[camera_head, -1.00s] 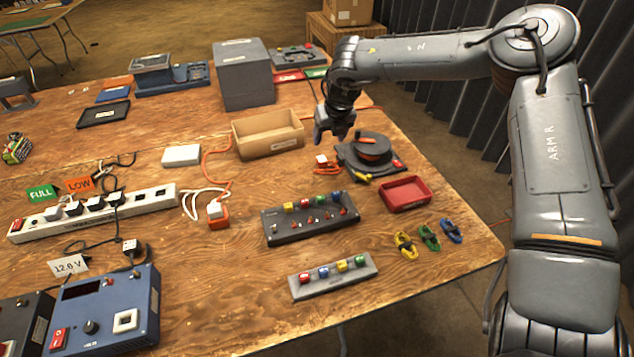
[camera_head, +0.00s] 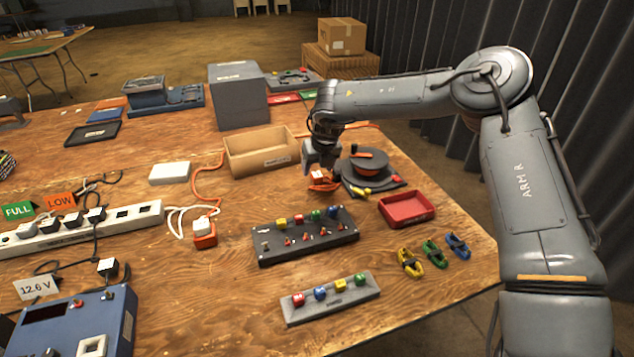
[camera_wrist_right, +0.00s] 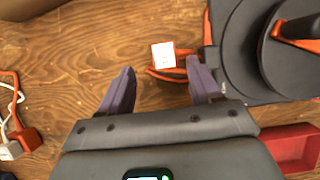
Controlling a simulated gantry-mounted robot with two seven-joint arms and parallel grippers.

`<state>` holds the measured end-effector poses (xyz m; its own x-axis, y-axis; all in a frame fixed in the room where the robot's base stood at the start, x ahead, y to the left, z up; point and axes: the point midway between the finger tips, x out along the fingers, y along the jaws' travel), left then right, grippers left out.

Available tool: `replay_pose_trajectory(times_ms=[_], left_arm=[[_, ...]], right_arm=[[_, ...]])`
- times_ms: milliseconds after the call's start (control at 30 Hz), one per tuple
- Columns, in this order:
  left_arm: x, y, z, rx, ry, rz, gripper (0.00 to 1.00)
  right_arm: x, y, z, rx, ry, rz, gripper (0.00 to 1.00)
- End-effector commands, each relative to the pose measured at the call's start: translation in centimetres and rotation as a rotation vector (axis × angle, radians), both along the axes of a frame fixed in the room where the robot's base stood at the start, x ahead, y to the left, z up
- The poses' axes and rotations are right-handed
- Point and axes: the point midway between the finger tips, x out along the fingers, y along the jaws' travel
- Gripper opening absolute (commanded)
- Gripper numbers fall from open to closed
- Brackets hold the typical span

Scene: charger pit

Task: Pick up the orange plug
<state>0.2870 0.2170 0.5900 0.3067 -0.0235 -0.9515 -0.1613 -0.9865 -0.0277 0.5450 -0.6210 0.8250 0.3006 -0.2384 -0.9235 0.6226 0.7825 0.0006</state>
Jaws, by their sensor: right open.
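The orange plug (camera_head: 323,185), with a white tag on it, lies on the wooden table beside the black cable reel. In the right wrist view the white tag and orange parts of the plug (camera_wrist_right: 166,60) show just beyond my fingertips, closer to the right-hand finger. My right gripper (camera_head: 320,163) is just above the plug, pointing down. The right wrist view shows its fingers (camera_wrist_right: 160,68) spread apart with nothing held between them. My left gripper is out of view.
The cable reel (camera_head: 367,163) stands close on the right of the plug. A cardboard tray (camera_head: 262,153) is behind left, and a red tray (camera_head: 407,208) in front right. A black switch panel (camera_head: 305,240) lies in front. A second orange connector (camera_head: 205,241) lies further left.

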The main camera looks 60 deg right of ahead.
Motion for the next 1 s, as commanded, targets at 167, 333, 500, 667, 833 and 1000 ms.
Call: replay_pose_trajectory(times_ms=[167, 333, 500, 667, 833, 1000], left_arm=[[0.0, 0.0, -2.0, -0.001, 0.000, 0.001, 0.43], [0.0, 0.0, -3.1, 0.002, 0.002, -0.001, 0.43], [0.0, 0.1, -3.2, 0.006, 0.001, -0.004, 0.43], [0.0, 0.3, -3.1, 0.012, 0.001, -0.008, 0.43], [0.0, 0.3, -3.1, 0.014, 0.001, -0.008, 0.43], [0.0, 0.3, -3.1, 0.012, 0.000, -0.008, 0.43]], right_arm=[[0.3, -0.9, -2.5, 0.000, 0.001, -0.001, 0.64], [0.8, -1.5, -4.2, -0.001, 0.002, -0.001, 0.64], [1.1, -1.6, -4.4, -0.001, 0.001, 0.001, 0.64], [1.0, -1.6, -4.3, 0.000, 0.001, 0.001, 0.59], [1.0, -1.6, -4.3, 0.000, 0.002, 0.001, 0.33], [1.0, -1.6, -4.3, 0.000, 0.002, 0.001, 0.07]])
